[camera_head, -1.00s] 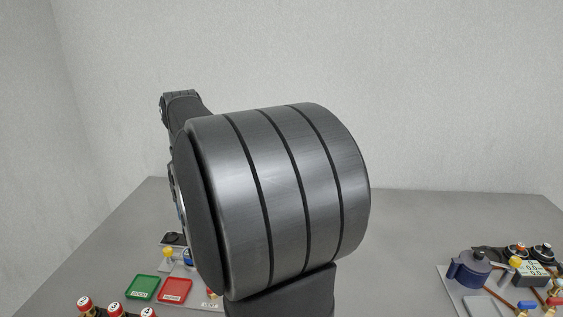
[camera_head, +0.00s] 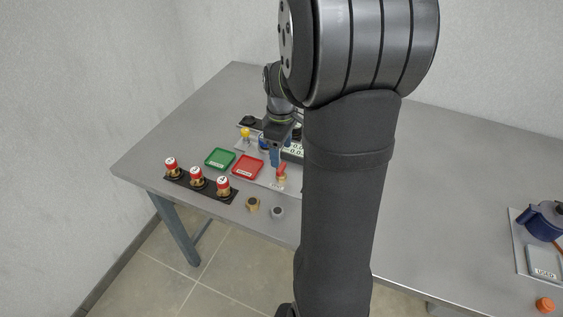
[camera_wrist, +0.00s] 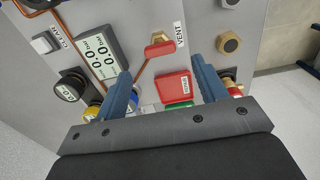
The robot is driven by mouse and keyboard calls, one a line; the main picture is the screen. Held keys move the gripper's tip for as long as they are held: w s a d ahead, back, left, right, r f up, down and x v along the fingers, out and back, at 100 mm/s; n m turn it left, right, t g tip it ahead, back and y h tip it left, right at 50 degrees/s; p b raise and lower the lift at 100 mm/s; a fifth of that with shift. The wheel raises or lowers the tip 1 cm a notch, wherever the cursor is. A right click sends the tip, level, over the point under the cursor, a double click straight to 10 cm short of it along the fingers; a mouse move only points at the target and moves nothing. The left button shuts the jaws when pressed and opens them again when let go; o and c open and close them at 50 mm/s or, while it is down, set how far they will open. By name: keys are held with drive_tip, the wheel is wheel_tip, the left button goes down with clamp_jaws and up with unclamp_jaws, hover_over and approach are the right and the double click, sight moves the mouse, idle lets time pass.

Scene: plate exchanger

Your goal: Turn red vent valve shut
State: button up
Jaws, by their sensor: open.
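The red vent valve has a red handle (camera_wrist: 159,49) on a brass body, next to a VENT label on the grey panel in the wrist view. The handle lies crosswise in the picture. In the head view the red handle (camera_head: 282,168) stands upright near the trays. My gripper (camera_wrist: 161,67) is open and empty, with its two blue fingers apart. The handle shows beyond the fingertips, between them in the picture; I see no contact.
A red tray (camera_head: 247,167) and green tray (camera_head: 220,158) lie left of the valve. Several red-topped fittings stand in a black rack (camera_head: 207,190). A brass plug (camera_head: 252,205) and grey plug (camera_head: 278,212) are in front. A display (camera_wrist: 98,52) is beside the valve.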

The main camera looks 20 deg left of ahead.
sight(281, 166)
wheel_tip(281, 166, down, 6)
drive_tip(key=shift+r, duration=0.1)
drive_tip(key=c, duration=1)
